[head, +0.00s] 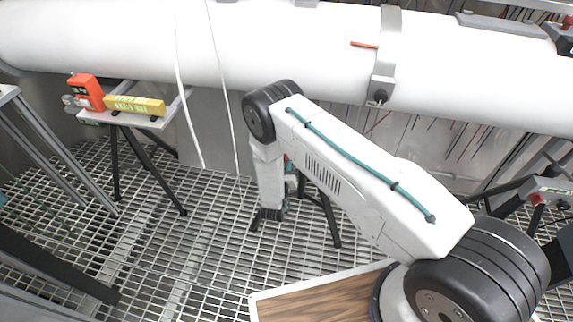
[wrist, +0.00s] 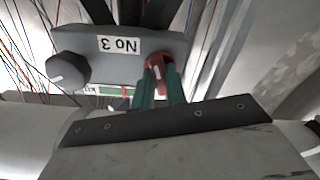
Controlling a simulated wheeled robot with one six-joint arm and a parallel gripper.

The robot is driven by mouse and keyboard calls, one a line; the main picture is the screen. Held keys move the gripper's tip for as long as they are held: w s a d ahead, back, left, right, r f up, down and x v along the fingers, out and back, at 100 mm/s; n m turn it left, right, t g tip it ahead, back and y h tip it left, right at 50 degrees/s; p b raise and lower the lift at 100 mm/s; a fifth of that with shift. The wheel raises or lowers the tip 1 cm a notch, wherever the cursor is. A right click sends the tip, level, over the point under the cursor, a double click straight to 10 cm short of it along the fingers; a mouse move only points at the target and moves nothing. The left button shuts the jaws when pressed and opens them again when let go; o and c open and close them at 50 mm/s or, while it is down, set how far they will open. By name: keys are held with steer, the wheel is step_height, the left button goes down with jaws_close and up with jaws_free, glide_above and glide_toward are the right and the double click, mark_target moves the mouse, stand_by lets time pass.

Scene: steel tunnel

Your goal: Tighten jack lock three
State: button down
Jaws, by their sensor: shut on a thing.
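A grey jack box (wrist: 205,45) with a "No 3" label (wrist: 119,45) shows upside down in the wrist view. A red lock handle (wrist: 158,72) is on its front. My gripper (wrist: 160,88) has its teal fingers shut on the red handle, one on each side. A dark round knob (wrist: 69,71) with a white mark sits to the left on the box. A small green strip with a red pointer (wrist: 113,91) shows below the label. In the head view my arm hides most of this jack; its black tripod legs (head: 328,212) show behind.
A large white pipe (head: 290,50) with a metal strap (head: 385,55) runs across the back. At left, a stand's tray (head: 150,122) bears an orange-red device (head: 86,92) and a yellow bar (head: 135,105). Another jack (head: 548,190) stands at right. Thin cords (head: 182,85) hang before the pipe.

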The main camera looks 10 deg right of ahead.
steer(key=shift+m, duration=1.6)
steer(key=c, duration=1.4)
jaws_free()
steer(key=shift+c, duration=0.2)
steer(key=shift+s+a, duration=0.1)
steer(key=v, duration=0.7)
steer(key=shift+s, duration=0.3)
steer(key=shift+a+f, duration=0.1)
steer(key=shift+a, duration=0.05)
